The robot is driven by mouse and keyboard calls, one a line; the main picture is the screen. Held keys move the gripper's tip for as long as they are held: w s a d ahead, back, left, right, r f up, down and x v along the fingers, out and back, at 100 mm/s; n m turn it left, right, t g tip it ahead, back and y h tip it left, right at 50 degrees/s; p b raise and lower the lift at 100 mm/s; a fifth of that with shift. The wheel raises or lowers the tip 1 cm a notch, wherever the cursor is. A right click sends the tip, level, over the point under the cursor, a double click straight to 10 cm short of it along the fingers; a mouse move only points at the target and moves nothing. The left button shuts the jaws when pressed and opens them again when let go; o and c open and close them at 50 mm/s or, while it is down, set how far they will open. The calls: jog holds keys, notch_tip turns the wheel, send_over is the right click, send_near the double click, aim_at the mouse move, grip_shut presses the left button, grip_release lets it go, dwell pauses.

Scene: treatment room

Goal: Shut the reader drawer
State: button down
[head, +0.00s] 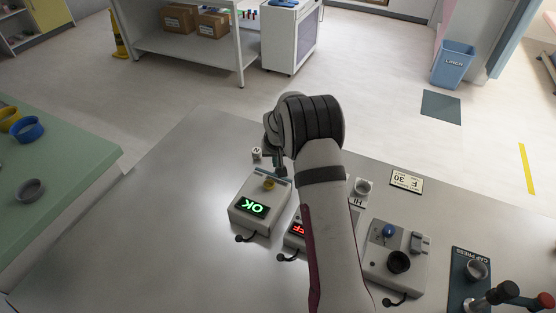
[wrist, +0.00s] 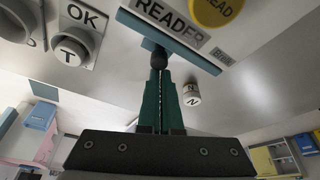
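The reader (head: 250,214) is a pale box on the metal table with a lit green OK display and a yellow button. In the wrist view the yellow READ button (wrist: 214,9) is at the top. The reader drawer's teal front (wrist: 200,57) lies along the box's far side, by the READER label. I cannot tell how far the drawer stands out. My gripper (wrist: 159,72) has its green fingers together, tips at the teal front by a small dark piece. I cannot tell whether that piece is a knob or is held. In the head view my arm partly hides the gripper.
A small white cylinder (wrist: 191,95) marked N stands near my fingers; it also shows in the head view (head: 257,153). A second device with a red display (head: 298,231) is partly behind my arm. A box with a blue button (head: 388,231) stands right. The table's left part is clear.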

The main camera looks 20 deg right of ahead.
jog(key=w, duration=0.2)
jog(key=w+d, duration=0.1)
jog(key=shift+w+d, duration=0.15)
jog(key=shift+w, duration=0.25)
jog(key=s+a+r, duration=0.2)
jog(key=s+r, duration=0.3)
jog(key=r, duration=0.3)
jog(key=s+a+r, duration=0.3)
jog(key=s+r, duration=0.2)
jog(key=r, duration=0.2)
jog(key=s+a+r+g+y, duration=0.1)
jog(key=s+a, duration=0.2)
jog(key=s, duration=0.8)
jog(key=s+a+r+m+g+y, duration=0.1)
jog(key=s+a, duration=0.3)
jog(key=s, duration=0.8)
jog(key=s+a+r+m+g+y, duration=0.1)
jog(key=s+a+g, duration=0.1)
jog(key=s, duration=0.9)
jog(key=shift+s+a, duration=0.2)
jog(key=shift+a, duration=0.45)
jog(key=shift+r, duration=0.1)
